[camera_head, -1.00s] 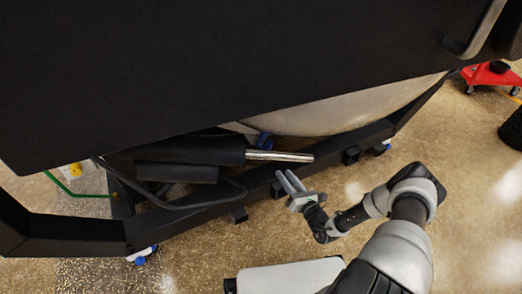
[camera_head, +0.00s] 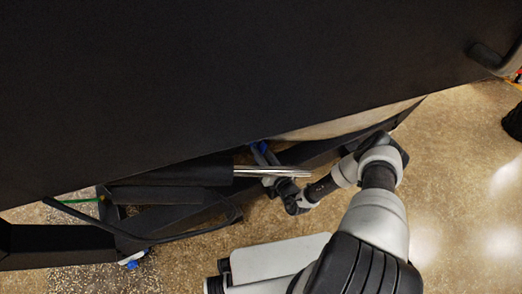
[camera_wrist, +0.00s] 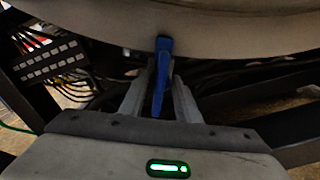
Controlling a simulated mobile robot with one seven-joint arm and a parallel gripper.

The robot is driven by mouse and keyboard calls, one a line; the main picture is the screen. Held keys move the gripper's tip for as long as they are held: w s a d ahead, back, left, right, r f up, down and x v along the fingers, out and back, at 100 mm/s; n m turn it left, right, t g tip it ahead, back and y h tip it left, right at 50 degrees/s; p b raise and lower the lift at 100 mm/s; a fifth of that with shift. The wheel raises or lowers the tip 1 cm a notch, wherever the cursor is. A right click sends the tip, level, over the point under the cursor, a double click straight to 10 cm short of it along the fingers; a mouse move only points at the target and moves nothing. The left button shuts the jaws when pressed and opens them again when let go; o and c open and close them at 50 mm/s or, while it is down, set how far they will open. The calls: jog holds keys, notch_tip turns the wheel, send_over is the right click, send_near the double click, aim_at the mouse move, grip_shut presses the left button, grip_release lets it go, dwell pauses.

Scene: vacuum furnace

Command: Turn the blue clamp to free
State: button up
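The blue clamp (camera_wrist: 161,72) is a narrow blue lever below the curved pale wall of the furnace in the wrist view. It points down towards my gripper (camera_wrist: 161,88). The two grey fingers are apart, one on each side of the lever, and narrow gaps show beside it. I cannot tell whether either fingertip touches it. In the head view, a small blue part of the clamp (camera_head: 263,146) shows under the edge of the dark panel. My gripper (camera_head: 264,157) reaches up to it, behind the shiny metal rod.
The shiny rod (camera_head: 272,171) crosses in front of my gripper in the head view. A black frame beam (camera_head: 180,219) and a black cable run below the panel. Wired terminal blocks (camera_wrist: 48,62) are at the left in the wrist view. Open floor lies at right.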

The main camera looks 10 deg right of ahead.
jog(key=shift+c, duration=0.2)
grip_shut()
jog(key=shift+n, duration=0.3)
jog(key=n+p, duration=0.1)
jog(key=n, duration=0.1)
jog(key=shift+r+n+p, duration=0.1)
jog(key=shift+n+p, duration=0.3)
jog(key=n+p, duration=0.1)
jog(key=n, duration=0.2)
jog(key=shift+n, duration=0.3)
jog(key=n+p, duration=0.2)
jog(key=n, duration=0.3)
jog(key=shift+p, duration=0.4)
jog(key=n+p, duration=0.2)
jog(key=n, duration=0.3)
jog(key=shift+n, duration=0.4)
